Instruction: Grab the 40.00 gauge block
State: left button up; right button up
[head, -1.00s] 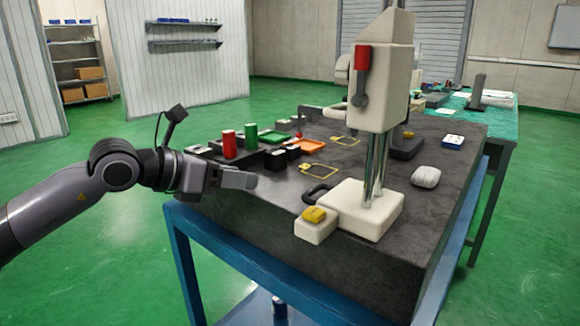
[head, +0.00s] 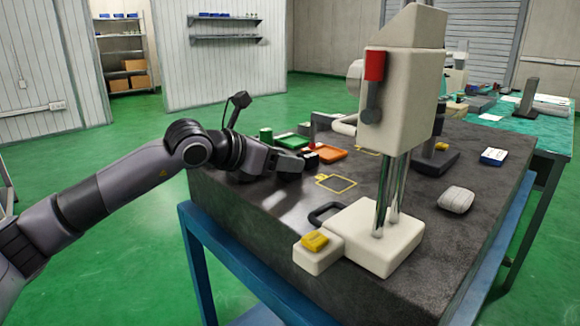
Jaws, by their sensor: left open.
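My left gripper (head: 291,164) reaches in from the left over the far left part of the dark granite table (head: 272,215). It is open, and its fingers are by the small dark blocks (head: 311,160) near the orange tray (head: 331,153). I cannot tell which of the blocks is the 40.00 gauge block; the markings are too small to read and my left arm hides part of that area. A green cylinder (head: 266,134) shows just behind my left wrist. My right gripper is out of view.
A tall cream measuring stand (head: 385,235) with a red part on its head stands at the front right. A yellow outline (head: 336,183) marks bare table between it and my left gripper. A white mouse-like object (head: 456,200) and another bench (head: 550,138) are at right.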

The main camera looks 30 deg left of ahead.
pick_arm(q)
jog(key=shift+x, duration=1.05)
jog(key=c, duration=0.9)
jog(key=shift+r, duration=0.1)
grip_shut()
jog(key=shift+r, duration=0.1)
